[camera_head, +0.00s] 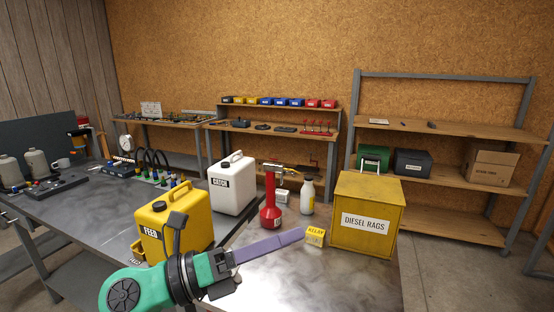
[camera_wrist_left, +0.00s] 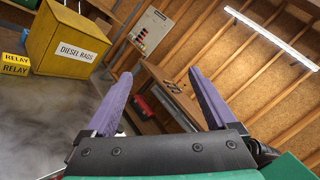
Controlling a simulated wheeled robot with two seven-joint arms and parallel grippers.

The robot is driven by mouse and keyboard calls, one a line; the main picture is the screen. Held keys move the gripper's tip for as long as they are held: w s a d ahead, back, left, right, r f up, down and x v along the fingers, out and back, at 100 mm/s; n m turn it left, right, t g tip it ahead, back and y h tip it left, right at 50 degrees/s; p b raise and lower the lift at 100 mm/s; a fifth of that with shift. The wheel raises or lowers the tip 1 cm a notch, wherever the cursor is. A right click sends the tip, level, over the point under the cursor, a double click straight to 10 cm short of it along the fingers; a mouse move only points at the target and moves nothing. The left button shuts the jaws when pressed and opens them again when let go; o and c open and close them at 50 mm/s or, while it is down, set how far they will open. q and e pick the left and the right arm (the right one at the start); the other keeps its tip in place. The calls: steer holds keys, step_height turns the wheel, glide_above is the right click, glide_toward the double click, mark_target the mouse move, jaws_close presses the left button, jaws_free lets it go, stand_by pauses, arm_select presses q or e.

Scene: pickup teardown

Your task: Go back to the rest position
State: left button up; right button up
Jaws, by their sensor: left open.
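My left gripper (camera_head: 290,240) reaches in from the lower left over the metal bench, purple finger pointing right towards the small yellow RELAY box (camera_head: 315,236). In the left wrist view the gripper (camera_wrist_left: 159,76) has its two purple fingers spread apart with nothing between them. That view also shows the RELAY boxes (camera_wrist_left: 14,70) and the yellow DIESEL RAGS bin (camera_wrist_left: 72,35) at its left, apart from the fingers. My right gripper is in neither view.
On the bench stand a yellow FEED can (camera_head: 172,222) behind my left arm, a white CATCH can (camera_head: 231,185), a red bottle-shaped tool (camera_head: 271,212), a white bottle (camera_head: 307,196) and the DIESEL RAGS bin (camera_head: 366,220). Shelving (camera_head: 450,130) stands behind. The bench's front middle looks clear.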

arm_select(q)
steer(key=w+a+r+n+t+y, duration=0.1)
steer(key=w+a+n+t+y, duration=0.25)
steer(key=a+n+t, duration=0.45)
steer(key=w+a+r+n+t+y, duration=0.2)
steer(key=w+a+n+t+y, duration=0.15)
steer(key=n+t, duration=0.45)
steer(key=a+f+n+g+y, duration=0.4)
steer(key=a+f+n+y, duration=0.25)
steer(key=f+n, duration=0.3)
steer(key=a+f+n+g+y, duration=0.3)
steer(key=a+f+n+y, duration=0.35)
steer(key=f+n, duration=0.3)
steer(key=s+d+f+n+g+h, duration=0.15)
steer(key=s+f+n+g, duration=0.25)
steer(key=s+f+g, duration=1.2)
steer(key=s+f+t, duration=0.1)
steer(key=s+f, duration=0.1)
steer(key=f, duration=1.2)
steer(key=s+f+t, duration=0.1)
steer(key=s+f, duration=0.1)
steer(key=f, duration=1.1)
steer(key=s+a+f+g, duration=0.1)
steer(key=s+a+f, duration=0.2)
steer(key=s+f, duration=1.2)
steer(key=shift+s+a+f+m, duration=0.15)
steer(key=shift+s+f+m, duration=0.2)
steer(key=shift+s, duration=0.9)
